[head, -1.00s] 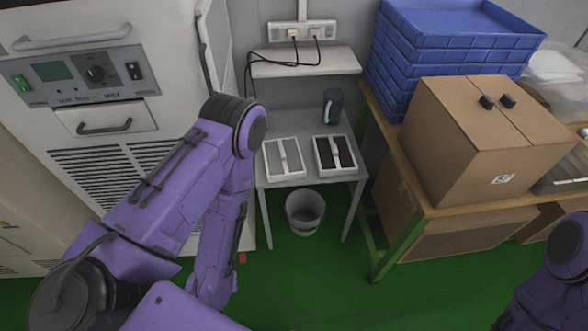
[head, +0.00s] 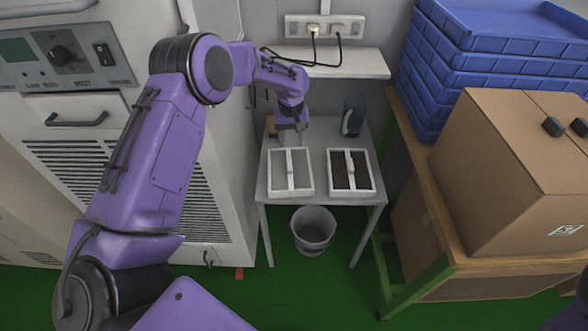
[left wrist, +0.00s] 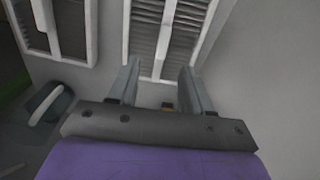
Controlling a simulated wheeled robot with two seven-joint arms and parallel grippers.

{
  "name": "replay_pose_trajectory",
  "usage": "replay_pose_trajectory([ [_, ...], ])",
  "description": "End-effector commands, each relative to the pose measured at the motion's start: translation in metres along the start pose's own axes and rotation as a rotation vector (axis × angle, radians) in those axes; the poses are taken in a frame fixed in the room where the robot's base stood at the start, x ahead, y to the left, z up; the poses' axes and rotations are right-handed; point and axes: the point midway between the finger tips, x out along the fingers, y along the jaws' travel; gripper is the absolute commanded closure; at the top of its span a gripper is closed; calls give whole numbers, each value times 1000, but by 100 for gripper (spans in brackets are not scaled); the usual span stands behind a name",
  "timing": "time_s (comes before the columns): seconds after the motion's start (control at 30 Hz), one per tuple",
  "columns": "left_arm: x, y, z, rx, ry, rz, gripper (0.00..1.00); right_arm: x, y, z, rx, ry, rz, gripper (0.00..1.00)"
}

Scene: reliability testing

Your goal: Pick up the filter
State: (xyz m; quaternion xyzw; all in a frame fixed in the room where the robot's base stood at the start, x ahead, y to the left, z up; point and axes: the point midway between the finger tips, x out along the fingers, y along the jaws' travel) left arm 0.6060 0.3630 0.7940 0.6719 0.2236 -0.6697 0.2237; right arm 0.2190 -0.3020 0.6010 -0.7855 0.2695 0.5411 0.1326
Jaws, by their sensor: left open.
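Two white-framed filters lie side by side on a small grey table. The left filter (head: 290,172) has a light grey face and a white bar down its middle. The right filter (head: 350,172) has a dark face. My left gripper (head: 292,143) is open, pointing down just behind the light filter's far edge. In the left wrist view, the open fingers (left wrist: 160,82) stand apart with the light filter (left wrist: 168,38) ahead between them; nothing is gripped. The dark filter (left wrist: 62,28) is at upper left there. My right gripper is not in view.
A dark, upright device (head: 352,118) stands behind the dark filter. A shelf (head: 345,64) with cables hangs above the grey table (head: 325,196). A bin (head: 313,230) is below. A machine cabinet (head: 60,130) is left; a cardboard box (head: 490,180) and blue crates (head: 490,60) are right.

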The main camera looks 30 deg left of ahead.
Motion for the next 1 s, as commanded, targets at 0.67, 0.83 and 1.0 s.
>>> replay_pose_trajectory([
  [0.67,97,-7,-4,3,-4,-3,51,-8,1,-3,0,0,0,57],
  [0.83,97,-6,-4,4,-3,-2,54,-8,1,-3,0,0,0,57],
  [1.0,97,-6,-4,4,-3,-3,100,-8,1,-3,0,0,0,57],
])
